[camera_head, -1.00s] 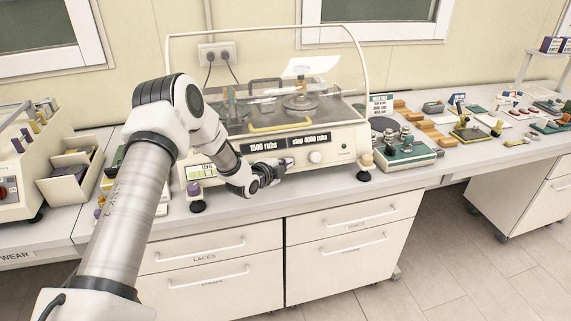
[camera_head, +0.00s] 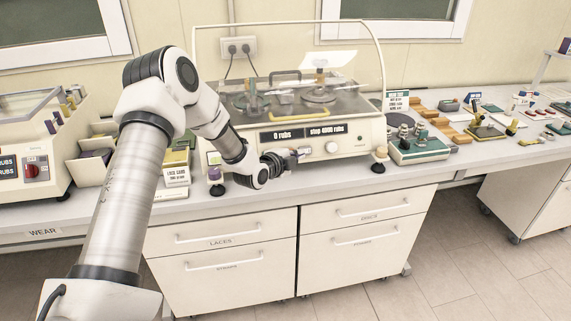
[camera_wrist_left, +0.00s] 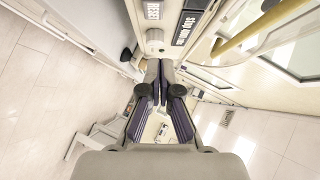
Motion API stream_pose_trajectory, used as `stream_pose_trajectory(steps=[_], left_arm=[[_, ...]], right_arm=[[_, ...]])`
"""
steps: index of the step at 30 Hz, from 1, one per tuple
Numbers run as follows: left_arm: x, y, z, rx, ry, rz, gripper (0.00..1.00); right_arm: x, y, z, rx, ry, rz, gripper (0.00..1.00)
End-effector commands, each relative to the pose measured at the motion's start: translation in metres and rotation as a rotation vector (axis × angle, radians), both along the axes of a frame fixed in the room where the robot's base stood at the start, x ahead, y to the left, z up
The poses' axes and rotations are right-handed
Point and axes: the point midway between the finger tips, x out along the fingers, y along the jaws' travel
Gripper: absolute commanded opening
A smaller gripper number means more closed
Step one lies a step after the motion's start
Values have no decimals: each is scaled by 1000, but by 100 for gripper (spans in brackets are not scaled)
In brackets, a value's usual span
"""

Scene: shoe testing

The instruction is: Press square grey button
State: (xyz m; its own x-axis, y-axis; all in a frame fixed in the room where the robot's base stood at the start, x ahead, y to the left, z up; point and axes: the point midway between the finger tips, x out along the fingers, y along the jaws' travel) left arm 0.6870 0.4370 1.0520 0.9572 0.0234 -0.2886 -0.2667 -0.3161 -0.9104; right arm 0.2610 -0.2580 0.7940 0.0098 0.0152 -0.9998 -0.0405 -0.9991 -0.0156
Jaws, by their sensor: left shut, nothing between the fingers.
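The rubbing machine (camera_head: 350,150) has a cream front panel with displays reading "0 rubs" (camera_head: 282,135) and "stop 4000 rubs" (camera_head: 326,130). Whether the tips touch the button I cannot tell.
A clear cover with a frame (camera_head: 381,75) stands over the machine. A green-and-white device (camera_head: 418,148) is at its right. Drawers (camera_head: 222,235) lie below the bench.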

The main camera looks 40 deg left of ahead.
Motion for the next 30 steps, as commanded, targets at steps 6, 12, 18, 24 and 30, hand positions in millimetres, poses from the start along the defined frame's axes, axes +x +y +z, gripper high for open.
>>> stream_pose_trajectory(steps=[6,12,18,24,30], left_arm=[[-42,0,12,-5,-1,2,0],[-54,-2,16,0,0,-1,0],[-54,-2,16,1,1,-1,0],[-54,-2,16,1,1,-1,0],[-54,-2,16,1,1,-1,0]], right_arm=[[1,0,-6,0,-2,2,40],[0,0,-6,0,-1,1,40],[0,0,-6,0,-1,1,40],[1,0,-6,0,-1,1,40],[0,0,-6,0,-1,1,40]])
